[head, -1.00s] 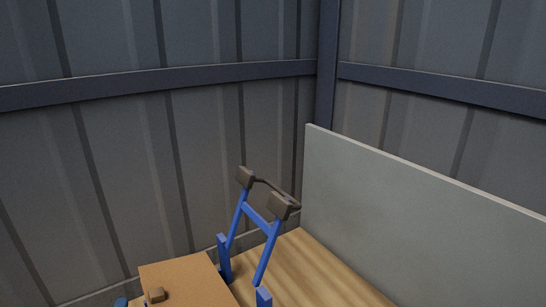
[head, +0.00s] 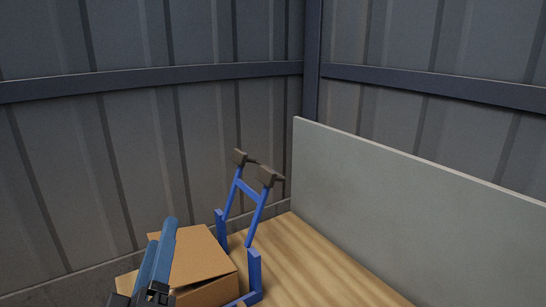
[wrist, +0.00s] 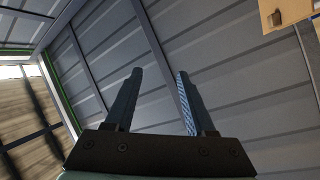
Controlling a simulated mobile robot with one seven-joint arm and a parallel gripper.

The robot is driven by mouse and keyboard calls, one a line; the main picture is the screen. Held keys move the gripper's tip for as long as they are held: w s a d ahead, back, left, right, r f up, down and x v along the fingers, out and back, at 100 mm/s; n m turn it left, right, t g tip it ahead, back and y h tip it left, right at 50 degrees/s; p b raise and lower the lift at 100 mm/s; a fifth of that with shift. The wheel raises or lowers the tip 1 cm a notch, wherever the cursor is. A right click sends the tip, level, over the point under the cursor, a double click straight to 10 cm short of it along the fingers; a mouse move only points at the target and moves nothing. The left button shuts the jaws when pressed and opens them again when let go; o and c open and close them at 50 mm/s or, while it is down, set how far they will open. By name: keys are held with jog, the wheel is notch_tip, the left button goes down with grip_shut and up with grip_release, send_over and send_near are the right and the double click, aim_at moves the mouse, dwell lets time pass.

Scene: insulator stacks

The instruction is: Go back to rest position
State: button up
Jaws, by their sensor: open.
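My gripper (head: 158,250) shows at the bottom left of the head view, with its blue fingers pointing up in front of a cardboard box. In the wrist view my gripper (wrist: 158,85) is open, its two blue fingers well apart with nothing between them. Behind the fingers there is only the grey ribbed wall (wrist: 220,60).
The cardboard box (head: 205,255) sits on a wooden surface (head: 310,265), beside a blue frame (head: 250,190) with brown blocks on top. A grey panel (head: 400,190) stands along the right. Grey ribbed metal walls (head: 150,130) meet in a corner behind.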

jog(key=s+d+r+m+t, duration=0.2)
jog(key=s+d+r+m, duration=0.1)
jog(key=r, duration=0.5)
jog(key=s+d+r+m+t+h+b, duration=0.1)
jog(key=s+d+r+m+t, duration=0.2)
jog(key=d+r+m, duration=0.2)
jog(key=s+d+r+m+t+h+b, duration=0.1)
jog(key=s+d+r+m+t, duration=0.1)
jog(key=s+d+r+m, duration=0.2)
jog(key=d+r, duration=0.3)
jog(key=r, duration=0.5)
jog(key=shift+t, duration=0.3)
jog(key=shift+w, duration=0.1)
